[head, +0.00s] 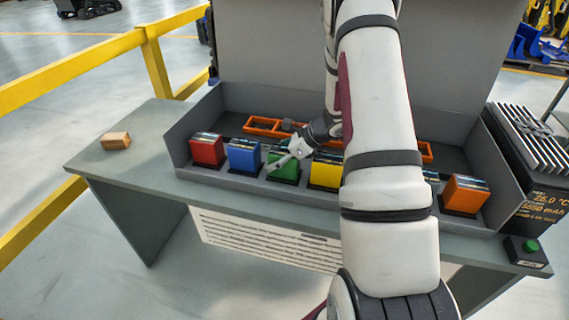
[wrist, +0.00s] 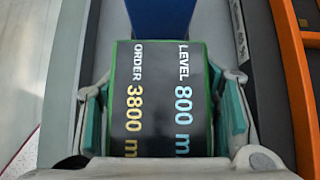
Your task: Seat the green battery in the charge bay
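The green battery (head: 283,165) stands upright in a row of coloured batteries in a grey open-fronted tray (head: 182,150). In the wrist view the green battery (wrist: 160,120) shows its dark, green-edged top with ORDER and LEVEL text. My gripper (head: 286,158) is at the green battery, with its teal-padded fingers on either side of it. A narrow gap shows beside the right finger, and the gripper looks open around the battery. I cannot tell which place is the charge bay. A black finned unit (head: 535,170) with a mAh display stands at the right.
Red (head: 207,150), blue (head: 244,156) and yellow (head: 325,172) batteries flank the green one; an orange battery (head: 465,195) stands right. My arm hides part of the row. An orange rack (head: 262,126) lies behind. A wooden block (head: 116,141) and a green button box (head: 526,251) sit on the bench.

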